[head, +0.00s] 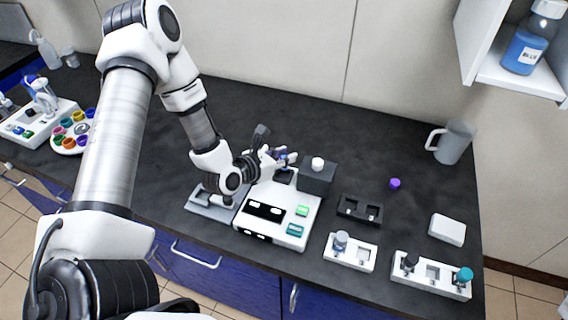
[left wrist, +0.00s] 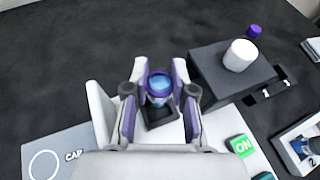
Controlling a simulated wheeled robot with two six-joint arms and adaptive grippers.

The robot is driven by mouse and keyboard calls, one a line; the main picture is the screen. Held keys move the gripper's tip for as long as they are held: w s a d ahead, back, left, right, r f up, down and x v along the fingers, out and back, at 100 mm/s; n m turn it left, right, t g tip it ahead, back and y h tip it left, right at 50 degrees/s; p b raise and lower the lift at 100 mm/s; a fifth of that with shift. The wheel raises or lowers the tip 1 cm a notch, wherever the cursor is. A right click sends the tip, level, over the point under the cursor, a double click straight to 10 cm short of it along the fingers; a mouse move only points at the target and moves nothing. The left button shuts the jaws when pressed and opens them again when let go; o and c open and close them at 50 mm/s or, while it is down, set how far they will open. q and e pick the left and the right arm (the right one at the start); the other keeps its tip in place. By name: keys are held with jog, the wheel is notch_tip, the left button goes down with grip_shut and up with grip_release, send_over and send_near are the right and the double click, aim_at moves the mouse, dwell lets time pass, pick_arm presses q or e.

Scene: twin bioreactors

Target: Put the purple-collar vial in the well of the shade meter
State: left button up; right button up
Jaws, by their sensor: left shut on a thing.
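The purple-collar vial (left wrist: 159,86) shows in the left wrist view with its top open and blue inside. My left gripper (head: 281,158) is shut on it; the fingers (left wrist: 158,100) are on both sides of the collar. The shade meter (head: 275,212) is a white box with a dark display and a lit green ON button (left wrist: 238,147). Its dark square well (left wrist: 162,119) shows right under the vial. Whether the vial's bottom is inside the well or above it, I cannot tell. My right gripper is not in view.
A dark block (head: 316,180) with a white knob stands right beside the gripper. A purple cap (head: 395,183) lies on the bench. White racks (head: 349,252) and a dark two-slot holder (head: 360,210) are to the right. A grey plate (head: 208,205) is left of the meter.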

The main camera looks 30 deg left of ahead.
aim_at(283, 169)
pick_arm(q)
notch_tip(283, 169, down, 3)
jog(key=shift+s+f+p, duration=0.15)
jog(key=shift+p, duration=0.45)
jog(key=shift+f+b, duration=0.25)
jog(key=shift+b, duration=0.1)
jog(key=o, duration=0.7)
jog(key=shift+c, duration=0.2)
jog(key=shift+r, duration=0.25)
jog(key=v, duration=1.1)
jog(key=shift+a+p, duration=0.15)
jog(key=shift+p, duration=0.2)
jog(key=shift+s+r, duration=0.1)
jog(key=shift+s, duration=0.35)
